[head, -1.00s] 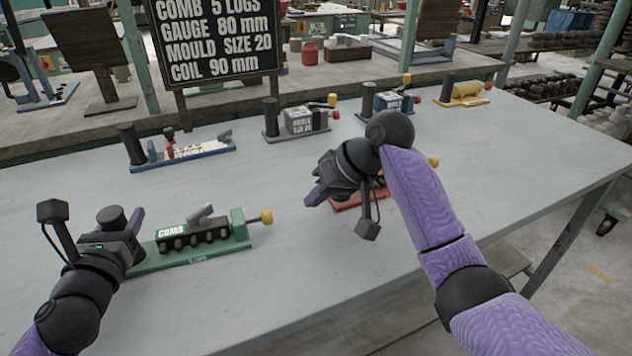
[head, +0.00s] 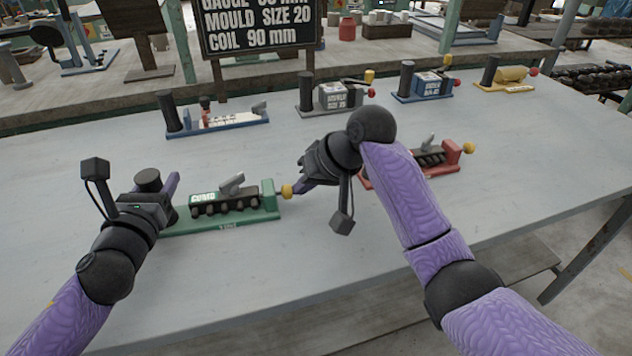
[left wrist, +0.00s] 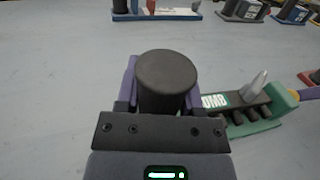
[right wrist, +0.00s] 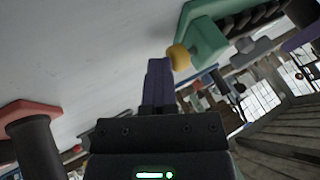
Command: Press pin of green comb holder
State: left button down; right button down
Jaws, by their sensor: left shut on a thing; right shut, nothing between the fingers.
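The green comb holder (head: 225,220) lies on the grey table, with a black comb block (head: 225,204) and a grey lever on it. Its yellow pin (head: 287,191) sticks out of the green end block at the right. My left gripper (head: 168,186) is shut on the holder's black post (head: 147,180), also seen in the left wrist view (left wrist: 165,85). My right gripper (head: 301,187) is shut and empty, its fingertips right beside the pin. In the right wrist view the fingertips (right wrist: 159,66) are at the pin (right wrist: 179,57); contact is unclear.
A red comb holder (head: 435,165) stands just right of my right gripper, partly hidden by it. Blue, grey and yellow fixtures, such as the blue-based one (head: 218,122), line the back. The table's front area is clear. A black sign (head: 262,25) stands behind.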

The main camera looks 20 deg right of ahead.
pick_arm(q)
jog(key=shift+f, duration=0.1)
pick_arm(e)
jog(key=shift+a, duration=0.45)
jog(key=d, duration=0.3)
jog(key=shift+s+d, duration=0.1)
jog(key=shift+d, duration=0.25)
jog(key=v, duration=1)
jog(key=shift+d, duration=0.25)
pick_arm(q)
jog(key=shift+c, duration=0.7)
grip_release()
jog(key=shift+s, duration=0.1)
